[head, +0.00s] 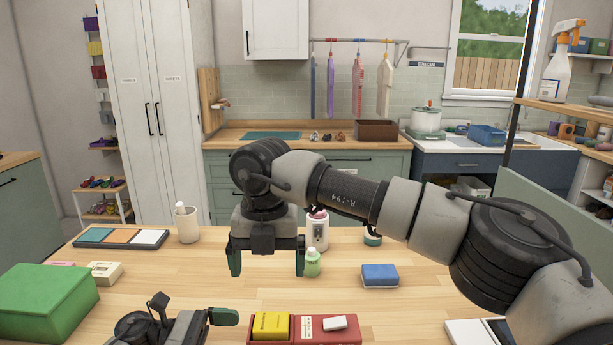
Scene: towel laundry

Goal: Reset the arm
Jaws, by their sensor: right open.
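My right arm (410,210) reaches in from the right and stretches across the picture above the wooden table. Its right gripper (267,268) points down over the middle of the table. Its two green-tipped fingers are spread apart, with nothing between them. A small green bottle (312,263) stands just right of the right finger in the picture. My left gripper (222,316) is low at the bottom edge, partly cut off. One green fingertip shows, pointing right, close to the red tray; its opening cannot be judged.
On the wooden table (200,270) are a green box (42,303), a white bottle (187,223), a tray of coloured panels (122,237), a blue sponge-like block (380,275) and a red tray (345,335) with a yellow packet (271,325). Cabinets and a counter (225,135) stand behind.

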